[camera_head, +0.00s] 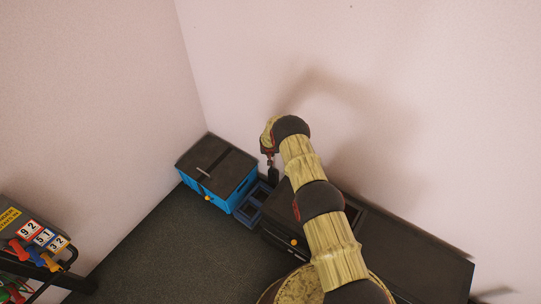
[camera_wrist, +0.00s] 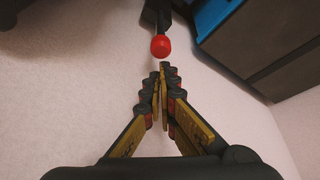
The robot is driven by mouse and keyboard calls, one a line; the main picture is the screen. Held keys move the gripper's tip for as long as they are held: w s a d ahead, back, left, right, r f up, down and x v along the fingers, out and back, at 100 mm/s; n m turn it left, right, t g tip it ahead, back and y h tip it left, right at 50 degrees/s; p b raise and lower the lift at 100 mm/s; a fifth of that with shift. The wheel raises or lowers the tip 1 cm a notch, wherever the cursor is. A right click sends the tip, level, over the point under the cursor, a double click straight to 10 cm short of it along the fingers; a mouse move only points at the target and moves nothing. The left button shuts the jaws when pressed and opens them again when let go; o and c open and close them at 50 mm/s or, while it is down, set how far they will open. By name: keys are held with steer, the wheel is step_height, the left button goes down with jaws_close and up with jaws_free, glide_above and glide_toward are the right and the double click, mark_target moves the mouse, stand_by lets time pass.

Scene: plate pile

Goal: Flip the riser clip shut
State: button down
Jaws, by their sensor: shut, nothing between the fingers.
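My gripper (camera_wrist: 162,80) is shut and empty in the wrist view, its two fingers meeting at the tips. Just beyond the fingertips is a dark lever-like piece (camera_wrist: 157,17) with a rounded red knob (camera_wrist: 160,46). It looks like the riser clip, but I cannot tell for certain. The knob sits very close to the fingertips; I cannot tell whether they touch. In the head view my arm reaches toward the back corner, and the gripper (camera_head: 271,163) hangs low there, partly hidden by the wrist. The clip is not clear in that view.
A blue box (camera_head: 232,199) with a dark lid stands in the corner, left of my gripper. A long dark unit (camera_head: 420,255) runs along the right wall. A rack with number cards (camera_head: 42,237) is at far left. Open floor lies between.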

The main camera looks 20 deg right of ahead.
steer(key=shift+w+d+f, duration=0.1)
steer(key=shift+w+f, duration=0.2)
steer(key=shift+f, duration=0.3)
steer(key=shift+s+a+r, duration=0.1)
steer(key=shift+a, duration=0.1)
